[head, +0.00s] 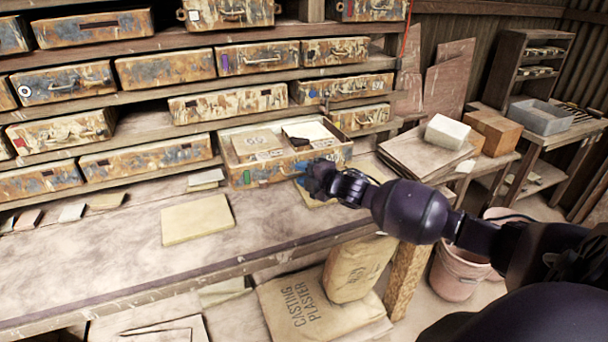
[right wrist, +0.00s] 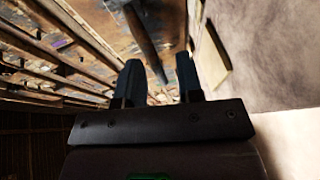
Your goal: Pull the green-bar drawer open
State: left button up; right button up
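The green-bar drawer (head: 268,174) is a worn, stained box with a small green bar on the left of its front. It stands out from the shelf, and its open top shows tan and white slabs inside. My right gripper (head: 312,180) is at the right part of the drawer's front, covering some of it. In the right wrist view its two fingers (right wrist: 158,72) are apart, with a dark handle bar (right wrist: 143,38) running between them and a gap visible beside it. Contact with the bar cannot be told. My left gripper is out of view.
Other stained drawers (head: 145,157) fill the shelves around. A yellowish slab (head: 197,219) lies on the bench in front. Stacked boards and a white block (head: 447,132) stand to the right. Plaster bags (head: 318,305) and a pink bucket (head: 459,273) are below. The left bench surface is mostly clear.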

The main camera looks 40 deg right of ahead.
jog(key=v, duration=1)
jog(key=shift+s, duration=0.35)
jog(key=shift+d, duration=0.1)
jog(key=s+a+f+m+g+h, duration=0.1)
jog(key=s+a+f+m+g, duration=0.1)
jog(key=s+a+f+m, duration=0.6)
jog(key=s+a+f+m+g+h, duration=0.1)
jog(key=s+a+f+m+g, duration=0.1)
jog(key=s+a+f+m, duration=0.6)
jog(key=s+f+m, duration=0.2)
jog(key=s+f, duration=0.2)
jog(key=f, duration=0.3)
jog(key=shift+s+a+h, duration=0.25)
jog(key=shift+s+h, duration=0.15)
